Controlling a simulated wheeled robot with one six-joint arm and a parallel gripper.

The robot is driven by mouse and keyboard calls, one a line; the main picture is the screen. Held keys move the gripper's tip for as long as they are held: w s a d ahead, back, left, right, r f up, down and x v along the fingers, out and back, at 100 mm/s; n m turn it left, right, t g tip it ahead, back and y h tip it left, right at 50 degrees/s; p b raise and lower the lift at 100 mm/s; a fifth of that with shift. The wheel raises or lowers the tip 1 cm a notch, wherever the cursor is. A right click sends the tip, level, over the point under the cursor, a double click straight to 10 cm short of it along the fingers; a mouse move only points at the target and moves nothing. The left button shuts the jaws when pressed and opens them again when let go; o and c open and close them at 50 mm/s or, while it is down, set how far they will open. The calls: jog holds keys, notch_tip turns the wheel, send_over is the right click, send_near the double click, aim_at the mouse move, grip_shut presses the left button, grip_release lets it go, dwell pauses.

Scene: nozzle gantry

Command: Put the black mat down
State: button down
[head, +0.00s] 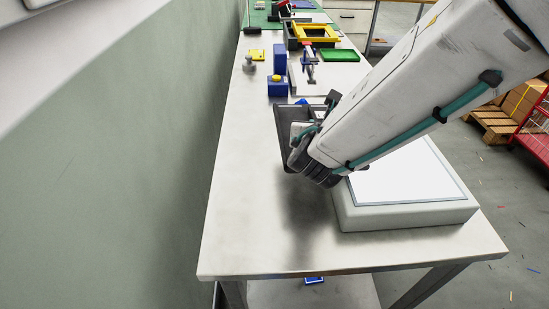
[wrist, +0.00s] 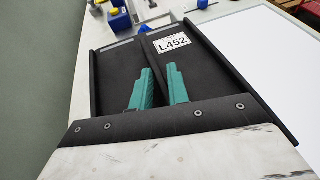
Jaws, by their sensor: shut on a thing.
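The black mat (wrist: 215,75) is a dark flat piece with raised edges, a middle rib and a white label reading L452. My gripper (wrist: 161,85) has teal fingers, one on each side of the rib, and is shut on the mat. In the head view the mat (head: 286,124) is tilted at the end of my arm, above the steel bench (head: 250,235) and left of the white-topped box. My gripper (head: 305,140) and arm hide part of it. A dark shadow lies on the bench below.
A pale box with a white top (head: 405,178) stands at the bench's right. Blue blocks (head: 278,87), a grey knobbed piece (head: 249,63), a yellow pad (head: 257,55) and a yellow frame (head: 315,33) are farther back. A wall (head: 130,160) borders the left. The near left bench is clear.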

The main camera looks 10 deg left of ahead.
jog(key=s+a+f+n+y, duration=0.1)
jog(key=s+a+n+y, duration=0.25)
jog(key=a, duration=0.75)
send_over(269, 174)
jog(key=shift+n+g+y, duration=0.3)
jog(key=shift+n+y, duration=0.05)
notch_tip(269, 174, down, 5)
jog(key=shift+f, duration=2.55)
jog(key=c, duration=1.3)
grip_release()
jog(key=shift+c, duration=0.2)
